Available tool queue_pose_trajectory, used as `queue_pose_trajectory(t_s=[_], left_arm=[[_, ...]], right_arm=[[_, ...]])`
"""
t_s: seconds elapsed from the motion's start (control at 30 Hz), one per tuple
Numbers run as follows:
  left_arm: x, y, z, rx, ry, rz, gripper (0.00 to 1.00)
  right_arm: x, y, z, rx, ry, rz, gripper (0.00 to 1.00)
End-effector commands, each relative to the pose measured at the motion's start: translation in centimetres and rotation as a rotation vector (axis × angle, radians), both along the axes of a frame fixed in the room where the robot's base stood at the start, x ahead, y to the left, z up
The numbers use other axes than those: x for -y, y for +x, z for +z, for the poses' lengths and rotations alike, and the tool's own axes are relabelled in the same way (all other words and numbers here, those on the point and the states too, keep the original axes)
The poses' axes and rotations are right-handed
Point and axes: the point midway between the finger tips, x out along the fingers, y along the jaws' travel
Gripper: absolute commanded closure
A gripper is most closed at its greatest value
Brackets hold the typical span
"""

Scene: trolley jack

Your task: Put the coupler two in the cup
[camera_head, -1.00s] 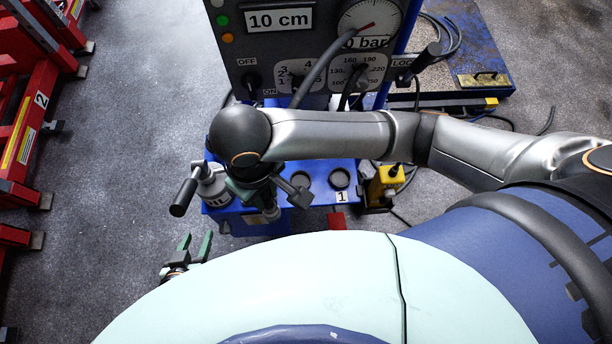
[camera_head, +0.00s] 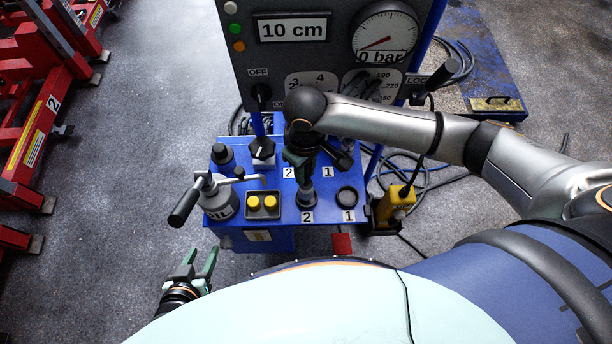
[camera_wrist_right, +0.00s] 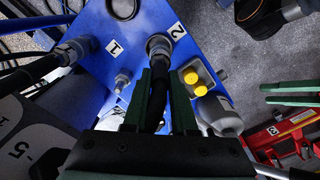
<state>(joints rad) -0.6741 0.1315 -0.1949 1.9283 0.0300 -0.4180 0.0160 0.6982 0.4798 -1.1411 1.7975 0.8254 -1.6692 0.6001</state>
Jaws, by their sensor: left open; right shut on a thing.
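My right gripper (camera_head: 302,168) is shut on coupler two (camera_head: 306,196), a metal collar on a black hose. Coupler two points down at the front cup marked 2 and covers its opening. In the right wrist view, the gripper fingers (camera_wrist_right: 160,78) clasp the black part, and the metal collar (camera_wrist_right: 159,46) stands at the cup beside the label 2 (camera_wrist_right: 178,31). I cannot tell how deep it sits. The cup marked 1 (camera_head: 347,195) is an empty black ring to its right. My left gripper (camera_head: 193,263) is open and empty at the lower left.
The blue trolley top (camera_head: 325,208) carries two yellow buttons (camera_head: 262,203) and a grey cylinder with a lever (camera_head: 215,197). A yellow box (camera_head: 397,200) hangs at its right side. The gauge panel (camera_head: 330,45) rises behind. Red stands (camera_head: 35,130) are at the left.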

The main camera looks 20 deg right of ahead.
Motion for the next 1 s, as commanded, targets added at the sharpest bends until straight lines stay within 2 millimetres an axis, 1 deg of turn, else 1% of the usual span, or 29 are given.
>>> queue_pose_trajectory(t_s=[0.03,0.1,0.2,0.6,0.63,0.87,0.9,1.0], left_arm=[[0.1,0.1,-0.2,0.002,-0.002,-0.001,0.50],[0.3,0.2,-0.3,0.003,-0.004,-0.005,0.50],[0.6,0.4,-0.2,0.008,-0.009,-0.010,0.50],[0.6,0.6,0.1,0.009,-0.008,-0.013,0.50],[0.6,0.5,0.1,0.008,-0.007,-0.012,0.50],[0.4,0.5,-0.1,0.009,-0.004,-0.009,0.50],[0.4,0.5,-0.1,0.009,-0.004,-0.009,0.50],[0.4,0.5,-0.1,0.009,-0.004,-0.009,0.50]], right_arm=[[0.3,0.2,-1.0,-0.001,-0.003,-0.001,1.00],[0.3,0.1,-2.1,-0.001,-0.003,0.000,1.00],[0.2,0.1,-3.1,0.000,-0.002,0.001,1.00],[0.2,0.1,-3.5,0.000,-0.001,0.000,1.00],[0.2,0.1,-3.6,0.000,-0.001,0.000,0.73],[0.2,0.1,-3.5,0.000,-0.002,0.000,0.47],[0.2,0.1,-3.5,0.000,-0.002,0.000,0.45],[0.2,0.1,-3.5,0.000,-0.002,0.000,0.45]])
